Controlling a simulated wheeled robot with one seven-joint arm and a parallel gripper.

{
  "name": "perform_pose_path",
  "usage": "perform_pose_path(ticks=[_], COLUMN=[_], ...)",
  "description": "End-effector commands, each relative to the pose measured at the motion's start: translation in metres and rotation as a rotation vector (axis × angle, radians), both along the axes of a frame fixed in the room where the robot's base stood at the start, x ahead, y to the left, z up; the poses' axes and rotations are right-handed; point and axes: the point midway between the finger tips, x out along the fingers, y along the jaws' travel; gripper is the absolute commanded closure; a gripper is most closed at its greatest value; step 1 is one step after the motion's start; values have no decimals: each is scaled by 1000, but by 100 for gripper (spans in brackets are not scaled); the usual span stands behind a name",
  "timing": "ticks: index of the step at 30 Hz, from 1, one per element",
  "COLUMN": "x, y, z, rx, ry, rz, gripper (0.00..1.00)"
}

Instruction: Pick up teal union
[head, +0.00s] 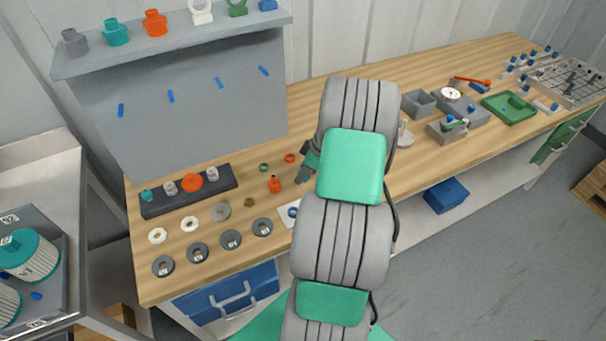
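Two teal fittings are in view, and I cannot tell which is the union. One teal fitting (115,33) stands on the grey shelf (170,45) between a grey and an orange one. A smaller teal fitting (147,195) sits at the left end of the dark rack (190,203) on the bench. My gripper (303,175) is over the bench, right of the rack and apart from both teal fittings. My arm hides part of it, and its fingers are too small to judge.
Several grey and white rings lie before the rack. A small orange fitting (274,184) and a green ring (264,167) are left of my gripper. Grey boxes and a green tray (509,107) stand on the right. My arm hides the middle of the wooden bench (420,165).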

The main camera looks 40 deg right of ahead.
Motion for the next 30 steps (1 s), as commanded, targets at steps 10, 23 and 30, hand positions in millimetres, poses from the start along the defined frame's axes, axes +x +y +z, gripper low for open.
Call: perform_pose_path(ticks=[10,23,30], x=[0,0,1], y=[0,0,-1], z=[0,1,8], rx=[0,-1,-3], ry=[0,0,-3], rz=[0,0,-1], gripper=[83,100,100])
